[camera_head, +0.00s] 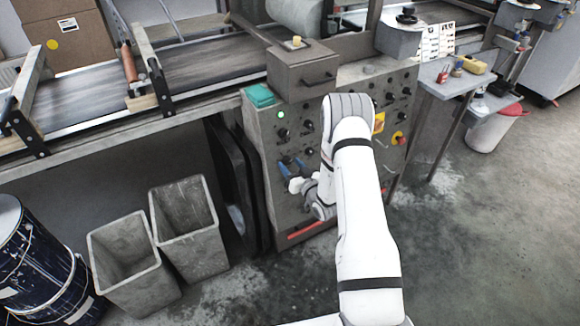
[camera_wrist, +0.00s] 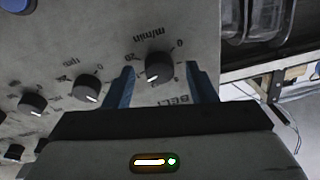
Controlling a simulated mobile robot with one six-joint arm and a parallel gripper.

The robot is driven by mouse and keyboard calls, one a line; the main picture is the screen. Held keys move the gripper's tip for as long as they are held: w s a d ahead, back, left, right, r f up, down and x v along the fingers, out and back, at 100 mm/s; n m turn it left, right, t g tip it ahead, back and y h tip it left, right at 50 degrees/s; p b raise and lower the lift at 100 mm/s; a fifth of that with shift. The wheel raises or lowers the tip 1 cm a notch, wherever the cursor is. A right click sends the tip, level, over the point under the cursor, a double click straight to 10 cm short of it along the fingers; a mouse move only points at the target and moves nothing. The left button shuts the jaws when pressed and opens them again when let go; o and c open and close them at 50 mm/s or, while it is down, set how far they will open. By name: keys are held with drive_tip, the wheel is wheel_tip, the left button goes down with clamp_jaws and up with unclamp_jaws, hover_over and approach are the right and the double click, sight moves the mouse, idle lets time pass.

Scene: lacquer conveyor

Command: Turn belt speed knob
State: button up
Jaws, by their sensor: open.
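The belt speed knob (camera_wrist: 159,68) is a round black dial with a white pointer line on the grey control panel (camera_head: 262,190). In the wrist view its lettering, "BELT" and "m/min", appears upside down, and the pointer faces toward the lower left of the picture. My gripper (camera_wrist: 161,72) is open, with one blue finger on each side of the knob. Whether the fingers touch the knob or the panel is unclear. In the camera_head view my gripper (camera_head: 289,164) is at the panel's left part, below the green light, and I cannot make out the knob between the fingers.
Other black knobs sit close by, one just left of my fingers (camera_wrist: 88,88) in the wrist view. My arm covers the panel's middle. A red emergency-type button (camera_head: 399,138) is at the right. Two grey bins (camera_head: 190,235) stand on the floor to the left.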

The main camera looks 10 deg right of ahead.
drive_tip(key=shift+c, duration=0.4)
drive_tip(key=c, duration=0.9)
drive_tip(key=shift+s+a, duration=0.1)
drive_tip(key=shift+a, duration=0.15)
drive_tip(key=shift+d, duration=0.15)
drive_tip(key=shift+n+b, duration=0.4)
